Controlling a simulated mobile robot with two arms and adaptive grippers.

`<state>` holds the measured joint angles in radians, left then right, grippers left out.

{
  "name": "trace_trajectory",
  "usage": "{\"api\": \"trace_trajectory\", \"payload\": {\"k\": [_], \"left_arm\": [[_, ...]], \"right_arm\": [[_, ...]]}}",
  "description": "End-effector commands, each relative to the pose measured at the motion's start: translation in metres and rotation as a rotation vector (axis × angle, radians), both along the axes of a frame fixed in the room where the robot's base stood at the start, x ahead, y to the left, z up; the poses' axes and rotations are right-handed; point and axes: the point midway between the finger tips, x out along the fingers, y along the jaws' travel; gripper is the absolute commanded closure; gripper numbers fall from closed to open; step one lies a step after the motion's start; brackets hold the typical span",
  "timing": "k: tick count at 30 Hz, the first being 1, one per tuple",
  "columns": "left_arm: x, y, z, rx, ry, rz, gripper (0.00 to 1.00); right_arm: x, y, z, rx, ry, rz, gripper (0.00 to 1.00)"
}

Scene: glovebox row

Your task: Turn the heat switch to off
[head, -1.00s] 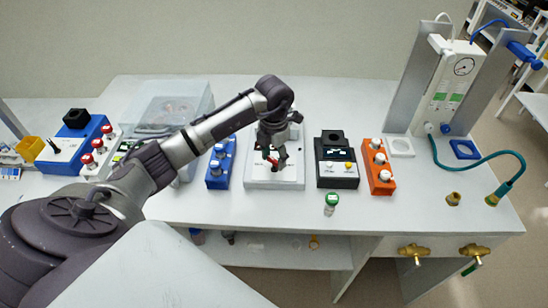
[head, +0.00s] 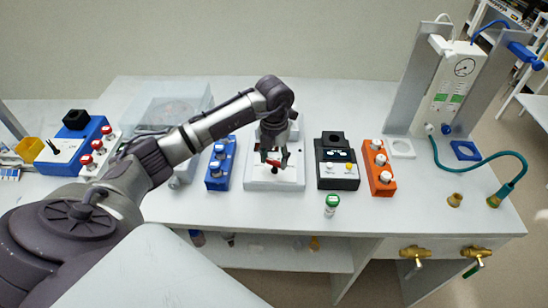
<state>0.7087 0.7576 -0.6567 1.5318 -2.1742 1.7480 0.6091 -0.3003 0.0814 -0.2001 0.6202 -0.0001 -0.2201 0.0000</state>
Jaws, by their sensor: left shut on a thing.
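A white device (head: 257,184) with a flat sloped front stands in the middle of the bench. My left gripper (head: 274,163) reaches down over its front face, fingers pointing down. It is shut on a small red and dark switch knob (head: 275,169) on that face, which I take to be the heat switch. The fingers cover part of the knob, so its exact setting and any labels cannot be read. My right gripper is not in view.
A blue block with white-topped vials (head: 213,182) stands close left. A black box with a display (head: 337,180) and an orange vial block (head: 378,181) stand to the right. A green-capped vial (head: 331,203) stands in front. The bench's front strip is mostly clear.

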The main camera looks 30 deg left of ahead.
Motion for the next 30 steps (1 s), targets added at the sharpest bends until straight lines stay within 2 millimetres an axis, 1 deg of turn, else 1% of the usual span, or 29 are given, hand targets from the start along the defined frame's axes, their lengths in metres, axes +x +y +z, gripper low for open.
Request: {"api": "trace_trajectory", "payload": {"k": [2,3,5,6,7,15,19,23,30], "left_arm": [[0.001,0.001,0.001,0.001,-0.003,0.004,0.85],[0.001,0.001,0.001,0.001,-0.003,0.004,0.45],[0.001,0.001,0.001,0.001,-0.003,0.004,0.35],[0.001,0.001,0.001,0.001,-0.003,0.003,0.29],[0.001,0.001,0.001,0.0,-0.002,0.003,0.25],[0.0,0.0,0.001,0.0,-0.001,0.001,0.25],[0.001,0.0,0.008,0.001,-0.004,0.001,0.25],[0.001,0.0,0.028,0.0,-0.006,0.0,0.25],[0.002,0.001,0.08,0.001,-0.007,0.001,0.25]], "right_arm": [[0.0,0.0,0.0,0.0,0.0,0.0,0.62],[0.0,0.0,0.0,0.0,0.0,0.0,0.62],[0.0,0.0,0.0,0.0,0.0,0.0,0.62],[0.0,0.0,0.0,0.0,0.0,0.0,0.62],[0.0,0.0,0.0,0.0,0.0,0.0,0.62],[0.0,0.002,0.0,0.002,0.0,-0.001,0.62],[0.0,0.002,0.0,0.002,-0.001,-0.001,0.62],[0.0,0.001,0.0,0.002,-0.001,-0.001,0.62],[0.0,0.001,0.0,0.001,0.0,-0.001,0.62]]}}
